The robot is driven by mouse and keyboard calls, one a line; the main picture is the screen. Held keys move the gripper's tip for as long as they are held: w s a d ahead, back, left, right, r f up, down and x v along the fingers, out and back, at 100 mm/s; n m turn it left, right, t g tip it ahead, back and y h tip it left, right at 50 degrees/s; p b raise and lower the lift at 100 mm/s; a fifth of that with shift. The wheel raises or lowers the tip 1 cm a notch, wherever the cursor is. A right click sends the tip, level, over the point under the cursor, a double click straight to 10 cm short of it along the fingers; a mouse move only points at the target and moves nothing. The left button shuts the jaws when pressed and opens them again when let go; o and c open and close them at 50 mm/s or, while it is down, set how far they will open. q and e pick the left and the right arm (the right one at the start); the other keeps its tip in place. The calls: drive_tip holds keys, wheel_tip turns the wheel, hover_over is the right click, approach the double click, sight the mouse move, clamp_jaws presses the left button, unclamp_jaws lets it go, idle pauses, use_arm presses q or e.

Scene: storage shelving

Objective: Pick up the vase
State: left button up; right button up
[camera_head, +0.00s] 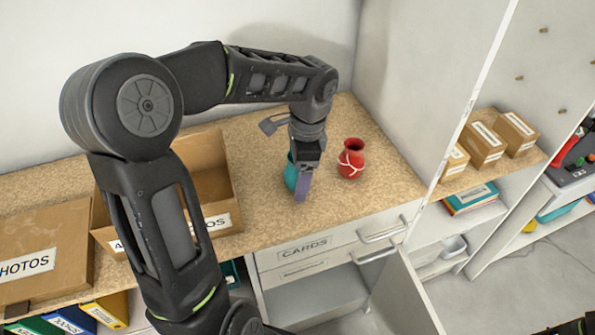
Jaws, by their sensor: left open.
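A red vase (351,158) with a white band around it stands upright on the speckled wooden counter (330,205). A teal vase-like object (290,175) stands on the counter to its left, largely hidden behind my left gripper. My left gripper (302,188) points down at the teal object, in front of it in this view. It is open, with a purple-grey finger visible. I cannot tell whether it touches the teal object. My right gripper is not in view.
An open cardboard box (215,165) stands left of my left gripper, beside a box labelled PHOTOS (45,250). A wall and white shelf panel border the counter's right. A cabinet door (408,290) stands open below the CARDS drawer (305,247). The counter's front right is clear.

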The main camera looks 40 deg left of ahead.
use_arm(q)
drive_tip(key=shift+c, duration=0.4)
drive_tip(key=c, duration=1.5)
